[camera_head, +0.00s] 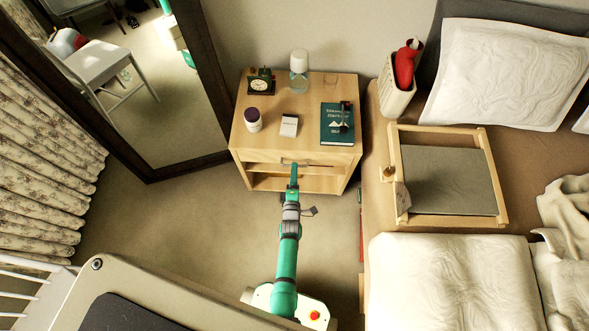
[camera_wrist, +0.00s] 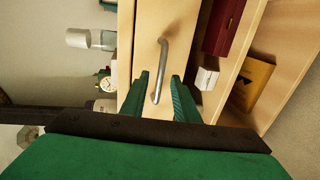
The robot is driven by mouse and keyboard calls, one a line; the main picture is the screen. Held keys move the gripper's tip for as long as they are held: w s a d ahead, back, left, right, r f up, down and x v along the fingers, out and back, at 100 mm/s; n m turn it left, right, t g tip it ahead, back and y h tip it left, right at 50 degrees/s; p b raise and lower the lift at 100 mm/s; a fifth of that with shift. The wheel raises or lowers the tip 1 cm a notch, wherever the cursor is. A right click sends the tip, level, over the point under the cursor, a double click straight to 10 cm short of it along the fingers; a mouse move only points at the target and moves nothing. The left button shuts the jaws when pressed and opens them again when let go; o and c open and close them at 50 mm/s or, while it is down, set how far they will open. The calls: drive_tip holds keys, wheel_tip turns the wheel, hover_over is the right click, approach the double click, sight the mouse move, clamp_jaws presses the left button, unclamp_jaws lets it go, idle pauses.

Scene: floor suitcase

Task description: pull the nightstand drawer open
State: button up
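The light-wood nightstand (camera_head: 310,125) stands against the wall in the head view. Its drawer front (camera_head: 265,156) looks flush below the top, so the drawer appears shut. A metal bar handle (camera_wrist: 161,70) runs across the drawer front in the wrist view. My gripper (camera_wrist: 161,88) is open, with one green finger on each side of the handle's lower part. I see gaps between fingers and handle, and cannot tell whether either finger touches it. In the head view my gripper (camera_head: 294,168) reaches the drawer front, covering part of the handle.
A clock (camera_head: 260,85), bottle (camera_head: 298,75), jar (camera_head: 253,120), small box (camera_head: 289,126) and green book (camera_head: 337,124) stand on top. An open shelf lies below the drawer. A mirror (camera_head: 140,176) stands left and a bed (camera_head: 450,280) right. Floor in front is clear around my arm.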

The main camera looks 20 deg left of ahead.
drive_tip(key=shift+x, duration=0.85)
clamp_jaws()
